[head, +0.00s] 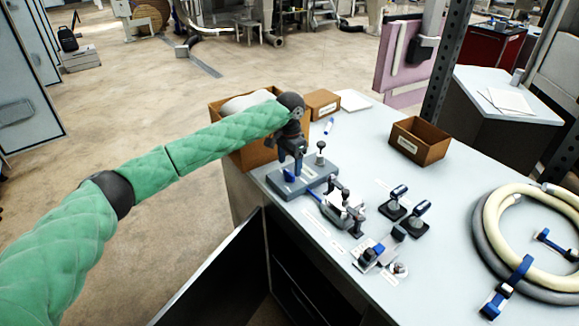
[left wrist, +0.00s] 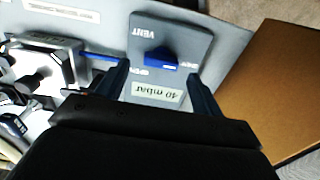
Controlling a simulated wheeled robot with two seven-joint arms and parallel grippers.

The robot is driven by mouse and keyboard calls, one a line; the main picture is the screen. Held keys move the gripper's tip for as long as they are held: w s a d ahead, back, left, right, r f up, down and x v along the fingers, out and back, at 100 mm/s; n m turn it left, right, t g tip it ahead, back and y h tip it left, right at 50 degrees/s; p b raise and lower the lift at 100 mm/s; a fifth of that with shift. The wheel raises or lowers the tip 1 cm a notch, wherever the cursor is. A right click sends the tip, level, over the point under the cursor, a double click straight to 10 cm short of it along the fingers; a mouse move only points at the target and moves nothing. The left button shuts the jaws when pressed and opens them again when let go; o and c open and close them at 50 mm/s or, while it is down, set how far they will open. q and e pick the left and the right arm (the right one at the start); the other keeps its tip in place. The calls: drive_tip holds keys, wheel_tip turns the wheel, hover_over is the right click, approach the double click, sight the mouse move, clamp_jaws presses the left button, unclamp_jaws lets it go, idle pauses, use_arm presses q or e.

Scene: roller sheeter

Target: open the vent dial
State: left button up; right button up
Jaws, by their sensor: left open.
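The vent dial (left wrist: 160,60) is a blue knob on a grey plate (left wrist: 172,32) marked VENT. In the head view the blue dial (head: 289,176) shows low on the grey block (head: 318,180) at the table's left side. My left gripper (head: 290,164) points down over it. In the left wrist view my left gripper (left wrist: 157,72) is open, with one finger to each side of the dial and clear space between. The dial is not gripped. A "40 mbar" label (left wrist: 160,94) shows upside down on the plate. Small words beside the dial are too blurred to read. My right gripper is not in view.
A cardboard box (head: 250,154) stands just left of the block. A clamp-like metal fixture (head: 343,212) is close on its right, with blue-handled tools (head: 395,203) beyond. An open brown bin (head: 419,142) and a coiled hose (head: 488,240) are further right.

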sight(289, 172)
use_arm(q)
drive_tip(key=shift+w+f+p, duration=0.2)
drive_tip(key=shift+f+p, duration=0.1)
drive_tip(key=shift+f, duration=0.8)
drive_tip(key=shift+s+f, duration=0.15)
drive_tip(key=shift+f, duration=0.45)
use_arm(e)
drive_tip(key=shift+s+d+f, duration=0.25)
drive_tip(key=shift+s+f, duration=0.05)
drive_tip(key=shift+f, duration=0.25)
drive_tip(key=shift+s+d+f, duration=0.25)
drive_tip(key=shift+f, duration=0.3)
use_arm(q)
drive_tip(key=shift+f, duration=0.1)
drive_tip(key=c, duration=1)
